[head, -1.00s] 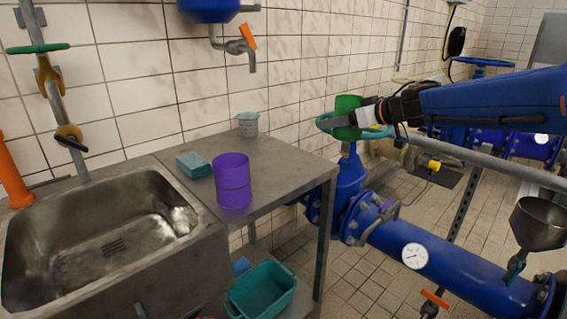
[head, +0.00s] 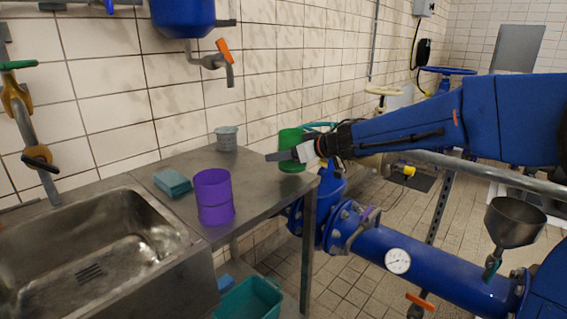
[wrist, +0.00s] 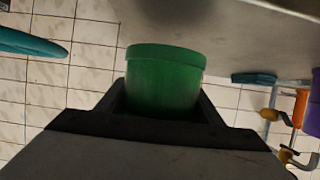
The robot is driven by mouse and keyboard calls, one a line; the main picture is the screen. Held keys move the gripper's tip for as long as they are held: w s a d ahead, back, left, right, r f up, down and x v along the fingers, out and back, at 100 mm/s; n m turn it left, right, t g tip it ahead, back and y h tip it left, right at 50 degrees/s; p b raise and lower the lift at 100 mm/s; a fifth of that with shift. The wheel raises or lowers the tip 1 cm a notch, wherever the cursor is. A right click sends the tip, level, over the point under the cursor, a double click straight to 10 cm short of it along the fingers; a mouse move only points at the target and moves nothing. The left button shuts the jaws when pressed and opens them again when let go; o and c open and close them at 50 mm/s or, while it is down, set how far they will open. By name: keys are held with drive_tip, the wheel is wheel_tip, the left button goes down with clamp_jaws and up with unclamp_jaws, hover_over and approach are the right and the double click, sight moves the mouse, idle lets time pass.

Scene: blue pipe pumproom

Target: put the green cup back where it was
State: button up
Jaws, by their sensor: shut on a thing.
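The green cup (head: 291,138) is at the right end of the metal table (head: 262,178) in the head view. It looks upright there. My gripper (head: 287,154) reaches in from the right and is shut on the cup's sides. In the wrist view the cup (wrist: 163,82) sits between the two dark fingers, near the grey table surface (wrist: 235,35). I cannot tell whether the cup touches the table or hangs just above it.
A purple cup (head: 213,198), a teal sponge (head: 172,182) and a small grey basket (head: 227,138) stand on the table, left of the green cup. The sink (head: 90,245) is further left. Blue pipework (head: 420,270) runs at the right.

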drive_tip(key=shift+f, duration=1.45)
drive_tip(key=shift+f, duration=0.1)
drive_tip(key=o, duration=1.3)
